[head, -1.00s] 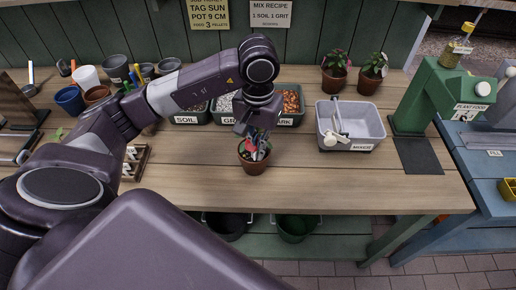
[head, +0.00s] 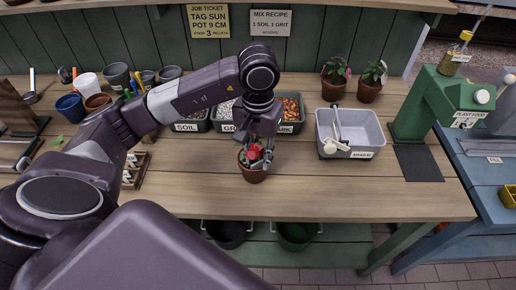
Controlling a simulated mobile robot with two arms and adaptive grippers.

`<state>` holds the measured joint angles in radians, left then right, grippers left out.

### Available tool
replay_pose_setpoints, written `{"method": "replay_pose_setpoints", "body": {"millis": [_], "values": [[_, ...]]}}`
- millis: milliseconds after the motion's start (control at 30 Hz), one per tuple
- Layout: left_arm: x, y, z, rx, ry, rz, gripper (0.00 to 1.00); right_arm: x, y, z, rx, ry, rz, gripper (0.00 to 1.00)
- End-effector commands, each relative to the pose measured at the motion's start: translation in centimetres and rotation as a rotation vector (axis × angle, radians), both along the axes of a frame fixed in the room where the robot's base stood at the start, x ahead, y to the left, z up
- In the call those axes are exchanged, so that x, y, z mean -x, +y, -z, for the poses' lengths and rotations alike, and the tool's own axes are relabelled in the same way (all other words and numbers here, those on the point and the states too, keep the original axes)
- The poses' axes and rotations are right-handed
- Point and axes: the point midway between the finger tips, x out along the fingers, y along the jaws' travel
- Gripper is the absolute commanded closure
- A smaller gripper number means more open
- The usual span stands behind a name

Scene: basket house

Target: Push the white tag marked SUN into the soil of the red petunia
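The red petunia (head: 253,152) stands in a small terracotta pot (head: 252,175) near the middle of the bench. My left gripper (head: 262,160) is over the right side of this pot, its fingers close to the red bloom. The fingers partly cover the plant, and I cannot tell whether they are apart or closed on something. I cannot make out the white SUN tag at the gripper or in the soil. A wooden rack with small white labels (head: 137,157) stands left of the pot, partly behind my arm; their lettering is too small to read. My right gripper is not in view.
Bins labelled SOIL (head: 188,127) and others stand behind the pot. A grey tub (head: 372,128) holding a scoop is to the right. Two potted plants (head: 368,88) stand behind it, and a green dispenser (head: 440,100) is farther right. The bench front is clear.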

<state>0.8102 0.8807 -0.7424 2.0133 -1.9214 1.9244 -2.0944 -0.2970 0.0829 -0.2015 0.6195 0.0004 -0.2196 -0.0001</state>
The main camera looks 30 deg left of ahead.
Motion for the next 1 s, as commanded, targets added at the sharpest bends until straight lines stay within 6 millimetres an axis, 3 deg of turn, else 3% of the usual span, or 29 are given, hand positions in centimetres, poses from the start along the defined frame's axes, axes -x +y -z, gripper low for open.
{"method": "replay_pose_setpoints", "body": {"millis": [600,1000], "values": [[-0.1,0.0,-9.8,-0.001,-0.007,0.000,0.75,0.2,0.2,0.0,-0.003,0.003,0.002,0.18],[0.0,0.0,-11.8,0.000,0.000,0.000,0.75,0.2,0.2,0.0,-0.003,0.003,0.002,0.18]]}}
